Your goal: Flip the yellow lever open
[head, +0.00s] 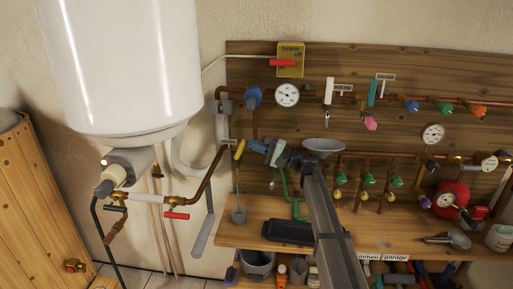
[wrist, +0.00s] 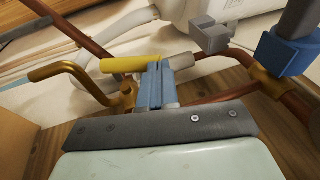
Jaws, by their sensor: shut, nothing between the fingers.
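The yellow lever (head: 239,149) is on the copper pipe left of the wooden board, its handle tilted in the head view. In the wrist view the yellow lever (wrist: 128,63) lies nearly level across the picture, just beyond my fingertips. A brass valve part (wrist: 127,94) sits below it, beside the fingers. My gripper (head: 259,146) has blue fingers, close to the right of the lever. In the wrist view my gripper (wrist: 157,72) is shut and empty, its fingertips overlapping the lever's right part. I cannot tell whether they touch it.
A bent brass spout (wrist: 72,75) is left of the fingers. A blue fitting (wrist: 290,52) and grey clamp (wrist: 208,35) are at the right. The white tank (head: 120,65) stands upper left, with a red-handled valve (head: 176,215) below it. A black tray (head: 288,231) lies on the shelf.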

